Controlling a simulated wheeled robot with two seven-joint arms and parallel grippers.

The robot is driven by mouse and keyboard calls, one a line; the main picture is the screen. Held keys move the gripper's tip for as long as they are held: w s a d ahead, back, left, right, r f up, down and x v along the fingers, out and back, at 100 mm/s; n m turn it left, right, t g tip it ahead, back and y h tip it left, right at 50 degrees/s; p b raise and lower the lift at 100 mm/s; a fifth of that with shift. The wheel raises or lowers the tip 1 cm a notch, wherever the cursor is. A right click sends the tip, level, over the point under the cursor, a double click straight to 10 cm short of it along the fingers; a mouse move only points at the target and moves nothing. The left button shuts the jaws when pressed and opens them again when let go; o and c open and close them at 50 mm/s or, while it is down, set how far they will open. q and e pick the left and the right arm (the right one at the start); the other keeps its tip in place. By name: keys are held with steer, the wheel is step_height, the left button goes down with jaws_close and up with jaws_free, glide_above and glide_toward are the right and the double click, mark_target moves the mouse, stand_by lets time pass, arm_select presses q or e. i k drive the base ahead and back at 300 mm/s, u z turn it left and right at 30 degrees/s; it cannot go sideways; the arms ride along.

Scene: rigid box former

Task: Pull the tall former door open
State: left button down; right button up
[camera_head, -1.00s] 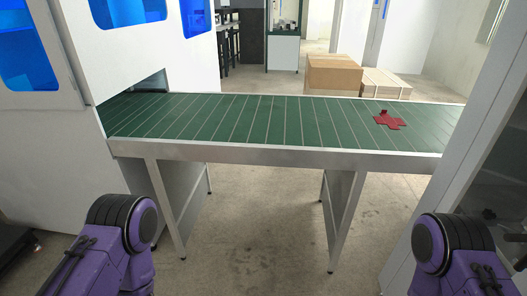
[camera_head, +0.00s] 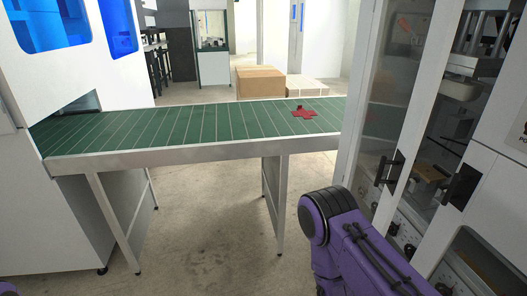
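The former (camera_head: 505,165) is a white cabinet at the right edge with glazed panels. A tall glass panel in a white frame (camera_head: 408,125) stands at its near left, with a black handle (camera_head: 390,170). A second black handle (camera_head: 460,187) is on the part to its right. I cannot tell for sure which handle belongs to the tall door, and I see no clear open gap. My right arm's purple link is at the lower middle right, below and in front of the handles. Neither gripper shows; both are out of the picture.
A green conveyor (camera_head: 190,125) with metal legs runs from a white machine (camera_head: 60,90) at left to the former. A red cross-shaped blank (camera_head: 304,112) lies on it. Cardboard boxes (camera_head: 260,82) stand behind. The concrete floor (camera_head: 210,225) in front is clear.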

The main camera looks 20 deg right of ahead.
mark_target(446, 14)
steer(key=z, duration=1.05)
steer(key=i, duration=0.95)
steer(key=u, duration=0.05)
